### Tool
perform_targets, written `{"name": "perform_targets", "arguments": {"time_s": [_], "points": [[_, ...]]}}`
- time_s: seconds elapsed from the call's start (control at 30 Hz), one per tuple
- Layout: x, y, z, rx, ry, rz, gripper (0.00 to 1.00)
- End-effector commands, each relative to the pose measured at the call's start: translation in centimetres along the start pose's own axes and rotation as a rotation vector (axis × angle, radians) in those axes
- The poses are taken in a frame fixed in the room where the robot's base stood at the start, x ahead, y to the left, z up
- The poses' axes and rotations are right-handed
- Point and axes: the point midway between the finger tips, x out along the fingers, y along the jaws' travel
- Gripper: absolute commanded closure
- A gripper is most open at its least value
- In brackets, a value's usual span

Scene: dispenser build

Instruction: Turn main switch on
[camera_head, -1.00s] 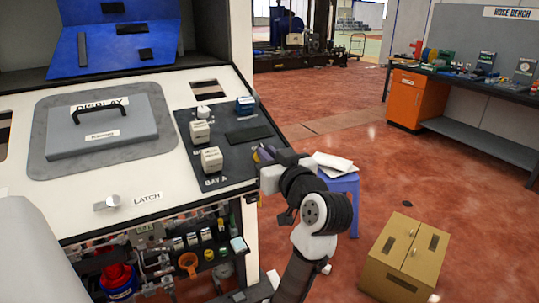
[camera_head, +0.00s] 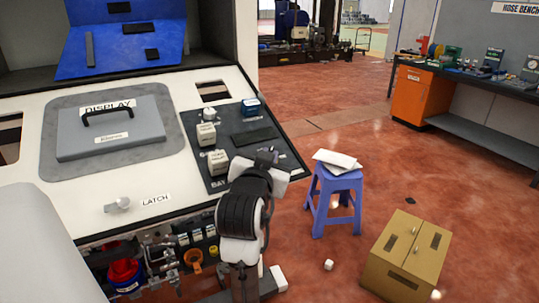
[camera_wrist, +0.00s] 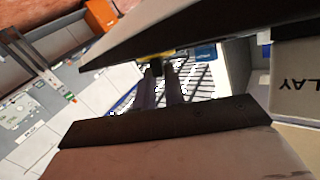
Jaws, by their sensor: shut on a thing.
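My gripper (camera_head: 266,154) is at the right side of the dark panel (camera_head: 219,179) marked BAY, on the sloped white console top. The panel carries white blocks (camera_head: 206,134), a blue-topped block (camera_head: 250,106) and a dark flat plate (camera_head: 253,136). I cannot tell which part is the main switch. In the wrist view, my gripper (camera_wrist: 160,78) has its fingers close together, by a small yellow and dark thing (camera_wrist: 156,57). I cannot make out what this thing is, and contact with the panel is unclear. My arm hides the panel's lower right corner.
A grey lid (camera_head: 110,138) with a handle, marked DISPLAY, lies left of the panel. A latch knob (camera_head: 118,205) is at the front. A blue stool (camera_head: 335,200) with papers and a cardboard box (camera_head: 407,258) stand on the floor at right.

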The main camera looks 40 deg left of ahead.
Motion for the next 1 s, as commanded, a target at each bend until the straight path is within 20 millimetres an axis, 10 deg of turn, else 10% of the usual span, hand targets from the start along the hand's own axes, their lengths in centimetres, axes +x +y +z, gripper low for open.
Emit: {"name": "perform_targets", "arguments": {"time_s": [0.67, 0.83, 1.0], "points": [[0.02, -0.13, 0.05, 0.023, -0.002, 0.058, 1.00], [0.02, -0.12, 0.03, 0.023, -0.002, 0.058, 0.67], [0.02, -0.11, 0.02, 0.023, -0.001, 0.058, 0.67]]}}
